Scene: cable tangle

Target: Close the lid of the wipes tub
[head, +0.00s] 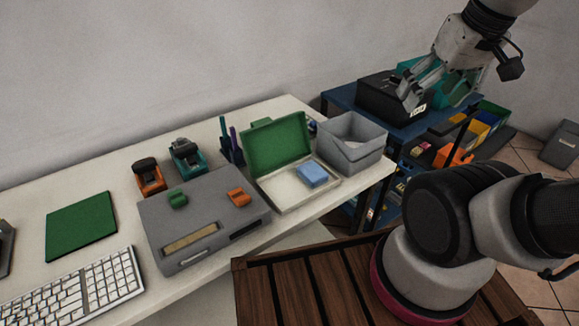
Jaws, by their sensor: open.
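What looks like the wipes tub is a shallow white box (267,188) on the pale desk, with a green lid (276,143) hinged at its back edge. The lid stands open, raised and leaning slightly back. A light blue block (312,173) lies inside at the right. My gripper (408,92) is at the upper right, well apart from the tub, open and empty. It points down and left, in front of a black box.
A grey open bin (350,160) stands right of the tub. A grey case (195,225) with orange and green latches is at its left, pen holder (232,152) behind. The black box (378,98) sits on a blue shelf (341,98). A keyboard (75,290) lies front left.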

